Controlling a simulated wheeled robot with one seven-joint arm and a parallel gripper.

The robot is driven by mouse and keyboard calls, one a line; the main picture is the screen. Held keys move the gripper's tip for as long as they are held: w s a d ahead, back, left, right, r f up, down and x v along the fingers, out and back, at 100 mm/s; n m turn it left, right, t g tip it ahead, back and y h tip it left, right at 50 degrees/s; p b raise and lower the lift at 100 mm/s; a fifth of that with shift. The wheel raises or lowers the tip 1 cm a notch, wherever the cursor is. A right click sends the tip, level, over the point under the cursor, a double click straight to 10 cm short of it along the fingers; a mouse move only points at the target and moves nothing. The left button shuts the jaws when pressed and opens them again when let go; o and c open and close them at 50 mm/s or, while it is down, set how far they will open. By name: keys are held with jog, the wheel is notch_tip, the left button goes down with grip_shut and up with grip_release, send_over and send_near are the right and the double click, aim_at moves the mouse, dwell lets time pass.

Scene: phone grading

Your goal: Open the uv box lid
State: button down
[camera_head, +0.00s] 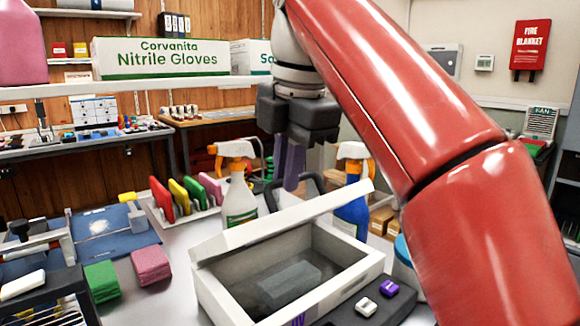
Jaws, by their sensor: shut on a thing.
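The uv box (340,294) is a white box with a dark interior on the table at the lower middle. Its lid (290,217) is raised and tilted along the far side, so the inside is open to view. A grey block (289,283) lies inside. My gripper (290,182), with purple fingers, points down just behind the lid's upper edge. It is shut at a dark curved handle (312,184) that seems to belong to the lid; the exact contact is partly hidden.
Spray bottles, one white and green (240,198) and one blue (353,212), stand close behind the lid. A small control panel with a purple button (389,288) is at the box's front right. Green (101,280) and pink (151,264) cloth stacks lie left. My red arm covers the right.

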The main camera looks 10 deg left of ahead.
jog(key=c, duration=1.6)
grip_release()
jog(key=shift+w+a+f, duration=0.35)
jog(key=shift+a+f, duration=0.1)
jog(key=shift+o, duration=0.6)
jog(key=shift+s+d+r, duration=0.15)
jog(key=shift+r, duration=0.05)
jog(key=shift+d, duration=0.1)
